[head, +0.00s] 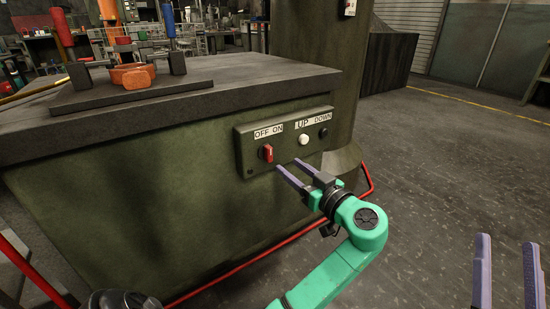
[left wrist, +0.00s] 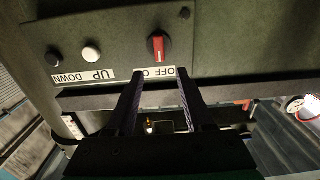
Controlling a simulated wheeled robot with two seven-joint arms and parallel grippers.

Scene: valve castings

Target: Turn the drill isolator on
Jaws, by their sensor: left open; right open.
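The drill isolator is a red rotary switch (head: 268,153) on a dark green control panel (head: 286,158) on the side of the drill's base. An OFF ON label (head: 268,131) sits above it. Its handle stands close to vertical; I cannot tell which word it points to. My left gripper (head: 288,166) is open and empty, in front of the panel just right of the switch in the head view. In the upside-down left wrist view, the switch (left wrist: 158,47) lies beyond and between the open fingertips (left wrist: 160,72), apparently not touched. My right gripper (head: 507,270) is open and empty at the lower right.
A white UP button (head: 303,139) and a black DOWN button (head: 323,132) sit right of the switch. Orange castings (head: 132,76) rest in a fixture on the grey table top (head: 215,90). A red pipe (head: 225,274) runs low around the base. The floor at right is clear.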

